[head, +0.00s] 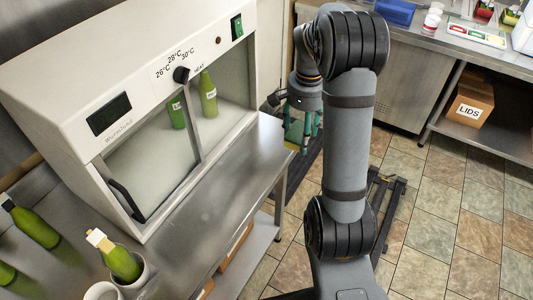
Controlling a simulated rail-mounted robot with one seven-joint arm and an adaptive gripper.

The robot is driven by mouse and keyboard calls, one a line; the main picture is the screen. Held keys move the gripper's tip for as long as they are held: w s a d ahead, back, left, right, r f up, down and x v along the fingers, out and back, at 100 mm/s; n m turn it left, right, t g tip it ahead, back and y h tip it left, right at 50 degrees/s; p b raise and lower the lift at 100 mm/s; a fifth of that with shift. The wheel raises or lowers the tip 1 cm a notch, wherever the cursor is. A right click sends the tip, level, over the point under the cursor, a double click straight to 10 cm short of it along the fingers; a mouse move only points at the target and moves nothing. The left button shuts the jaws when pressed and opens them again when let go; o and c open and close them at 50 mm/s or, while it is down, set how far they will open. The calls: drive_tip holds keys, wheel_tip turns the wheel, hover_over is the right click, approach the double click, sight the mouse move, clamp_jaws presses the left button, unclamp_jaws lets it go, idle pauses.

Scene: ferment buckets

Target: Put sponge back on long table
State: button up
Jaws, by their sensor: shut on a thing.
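My gripper (302,138) has teal fingers and hangs below my arm, near the right end of the steel table that carries a white heating cabinet. It is shut on a small yellow-green thing, likely the sponge (293,130), largely hidden by the fingers and arm. It is held over or just past the table's end; I cannot tell which. One steel table (215,215) runs along the left under the cabinet. Another steel table (450,48) stands at the back right. I cannot tell which one is the long table.
The white cabinet (100,62) holds two green bottles behind its front. A blue item (396,12) and tubs sit on the back table.

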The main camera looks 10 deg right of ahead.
drive_tip(key=shift+w+d+f, duration=0.2)
drive_tip(key=shift+d+f, duration=0.1)
drive_tip(key=shift+d, duration=0.05)
drive_tip(key=shift+w+f, duration=0.15)
drive_tip(key=shift+w, duration=0.05)
drive_tip(key=p, duration=0.4)
hover_over(269, 152)
drive_tip(key=shift+m, duration=0.3)
wheel_tip(269, 152, down, 7)
drive_tip(key=shift+r, duration=0.15)
wheel_tip(269, 152, down, 3)
drive_tip(key=shift+f+p, duration=0.1)
drive_tip(key=shift+p, duration=0.4)
drive_tip(key=shift+f, duration=0.45)
drive_tip(key=shift+f+b, duration=0.25)
drive_tip(key=shift+b, duration=0.1)
drive_tip(key=o, duration=1)
drive_tip(key=shift+r, duration=0.1)
